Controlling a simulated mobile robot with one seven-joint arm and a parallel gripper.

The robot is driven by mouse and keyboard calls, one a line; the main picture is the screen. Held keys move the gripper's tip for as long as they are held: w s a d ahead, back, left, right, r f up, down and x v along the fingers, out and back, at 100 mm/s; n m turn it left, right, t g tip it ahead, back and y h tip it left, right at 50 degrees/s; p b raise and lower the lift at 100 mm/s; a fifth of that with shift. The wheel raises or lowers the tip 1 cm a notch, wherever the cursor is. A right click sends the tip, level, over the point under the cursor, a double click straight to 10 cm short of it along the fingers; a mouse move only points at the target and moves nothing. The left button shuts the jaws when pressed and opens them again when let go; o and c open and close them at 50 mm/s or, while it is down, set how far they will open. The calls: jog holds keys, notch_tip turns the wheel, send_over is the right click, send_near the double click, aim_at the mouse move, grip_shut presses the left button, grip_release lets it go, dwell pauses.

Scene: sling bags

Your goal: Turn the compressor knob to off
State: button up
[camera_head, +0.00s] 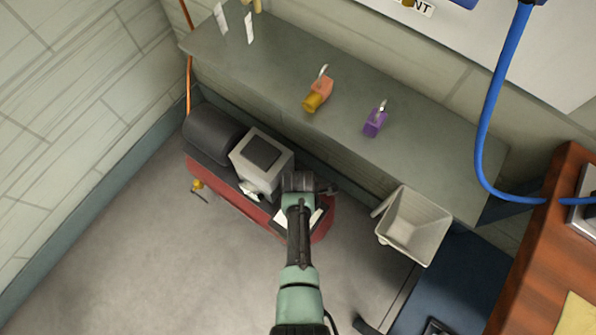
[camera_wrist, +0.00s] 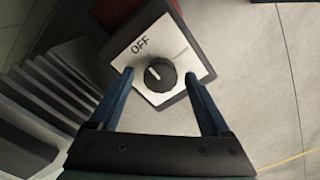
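The compressor (camera_head: 178,176) is a red tank with a grey and black unit on top, standing on the floor under the shelf in the head view. Its black round knob (camera_wrist: 160,75) sits on a white plate (camera_wrist: 139,60) marked OFF in the wrist view. The knob's white pointer mark aims up and to the left, close to the OFF word. My gripper (camera_wrist: 160,82) is open, with one blue finger on each side of the knob and clear gaps between. In the head view, my arm hides part of the plate and the knob.
A pale bin (camera_head: 413,226) stands to the right. Grey fins (camera_wrist: 45,95) lie left of the plate. Open floor (camera_head: 150,270) is at the lower left.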

notch_tip(320, 180, up, 13)
jog(key=p, duration=0.4)
jog(key=shift+p, duration=0.35)
dwell(0.3)
